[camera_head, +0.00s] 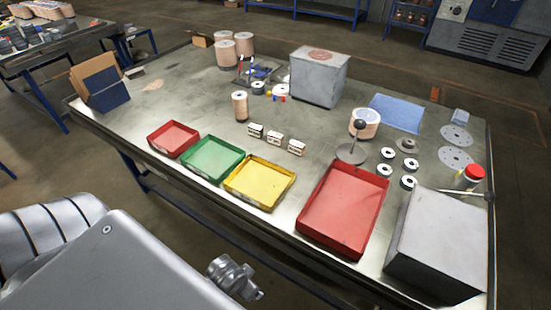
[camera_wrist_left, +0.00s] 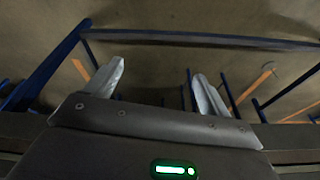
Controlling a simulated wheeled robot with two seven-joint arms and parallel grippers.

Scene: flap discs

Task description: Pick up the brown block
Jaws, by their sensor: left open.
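A small brown box (camera_head: 198,40) sits at the far left edge of the table. Three small dark-and-pale blocks stand in a row behind the trays: a left one (camera_head: 255,131), a middle one (camera_head: 274,138) and a right one (camera_head: 296,148). My left gripper (camera_wrist_left: 157,82) is open and empty in the left wrist view, over the floor and blue table framing. None of the blocks shows in that view. My right gripper is not in view.
A small red tray (camera_head: 174,138), a green tray (camera_head: 212,160), a yellow tray (camera_head: 260,184) and a large red tray (camera_head: 343,210) line the table's near edge. A grey box (camera_head: 438,245) stands at the near right corner. A taller grey box (camera_head: 318,78) stands behind the blocks.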

